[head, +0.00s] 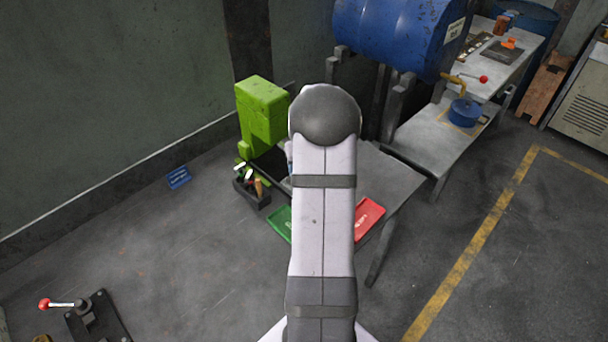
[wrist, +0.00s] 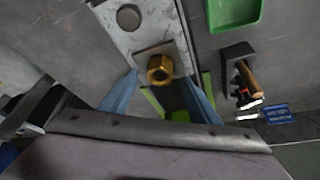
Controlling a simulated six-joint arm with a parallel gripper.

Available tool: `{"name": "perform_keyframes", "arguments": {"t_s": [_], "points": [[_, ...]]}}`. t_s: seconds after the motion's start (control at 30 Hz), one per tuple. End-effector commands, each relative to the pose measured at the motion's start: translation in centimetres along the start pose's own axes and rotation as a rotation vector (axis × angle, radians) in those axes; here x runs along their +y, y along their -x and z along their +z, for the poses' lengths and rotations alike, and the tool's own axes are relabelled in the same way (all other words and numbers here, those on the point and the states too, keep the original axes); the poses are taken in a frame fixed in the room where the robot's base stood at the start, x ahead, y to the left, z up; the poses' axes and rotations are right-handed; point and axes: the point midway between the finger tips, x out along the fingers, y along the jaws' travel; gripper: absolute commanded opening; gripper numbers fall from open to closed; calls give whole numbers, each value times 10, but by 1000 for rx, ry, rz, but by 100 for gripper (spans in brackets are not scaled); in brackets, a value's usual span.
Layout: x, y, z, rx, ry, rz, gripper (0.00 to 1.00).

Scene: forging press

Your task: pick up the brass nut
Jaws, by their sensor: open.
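The brass nut (wrist: 160,70) shows in the wrist view near the end of a pale mottled plate (wrist: 150,42), with its hole facing the camera. A round grey disc (wrist: 128,17) lies on the same plate. My gripper (wrist: 158,80) is open, with one blue-grey finger on each side of the nut in the picture. I see no contact, and the height of the fingertips over the nut cannot be told. In the head view my arm covers the nut and most of the gripper.
A green press (head: 262,105) stands left of my arm. A black tool holder (head: 251,193) with upright tools is close by, also in the wrist view (wrist: 238,60). A green tray (head: 281,222) and red tray (head: 368,214) flank the arm.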

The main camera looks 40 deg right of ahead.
Motion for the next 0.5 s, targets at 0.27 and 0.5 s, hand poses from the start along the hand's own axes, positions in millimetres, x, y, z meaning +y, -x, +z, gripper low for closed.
{"name": "perform_keyframes", "arguments": {"t_s": [0.27,0.5], "points": [[0,-26,-1,-1,0,0,56],[0,-32,-1,2,-1,0,56]]}}
